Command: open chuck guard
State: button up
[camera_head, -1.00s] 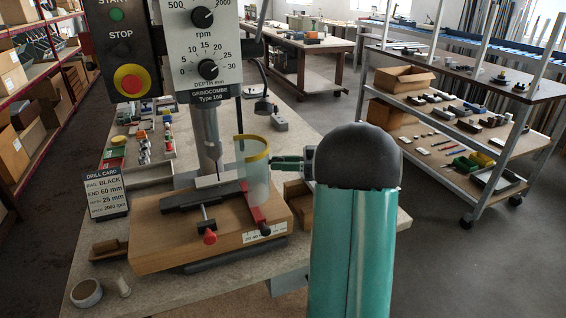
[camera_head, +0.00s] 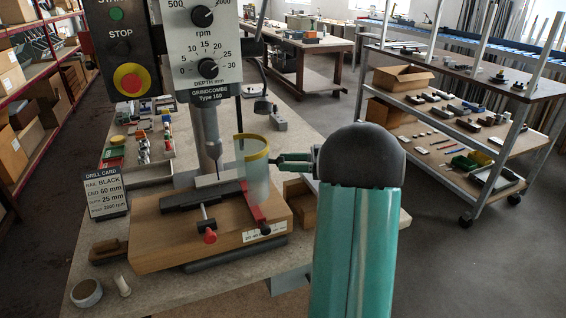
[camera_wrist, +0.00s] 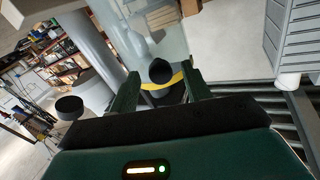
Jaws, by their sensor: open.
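The chuck guard (camera_head: 257,178) is a clear curved shield with a yellow band along its top edge. It stands in front of the drill chuck (camera_head: 212,150) and appears closed. In the wrist view the guard (camera_wrist: 150,30) and its yellow band show beyond my fingers, with a round black knob (camera_wrist: 160,70) in front of the band.
A drill card (camera_head: 106,193) stands at left. Wooden boxes (camera_head: 300,198) lie right of the block, near my arm.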

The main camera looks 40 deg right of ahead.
jog(key=v, duration=1.1)
jog(key=shift+s+d, duration=0.2)
jog(key=shift+d, duration=0.1)
jog(key=w+a+r+m+t+h, duration=0.6)
jog(key=w+a+r+h, duration=0.7)
jog(key=w+r+h, duration=0.3)
jog(key=s+a+f+g, duration=0.4)
jog(key=s+a+f, duration=0.2)
jog(key=s+a, duration=0.2)
jog(key=s+a+f+m+g+y, duration=0.1)
jog(key=s+a+f+g, duration=0.3)
jog(key=s+a, duration=0.5)
jog(key=s+a+f+m+g+y, duration=0.1)
jog(key=s+a+f+g, duration=0.3)
jog(key=s+a+f, duration=0.4)
jog(key=shift+s+a, duration=0.5)
jog(key=shift+a, duration=0.1)
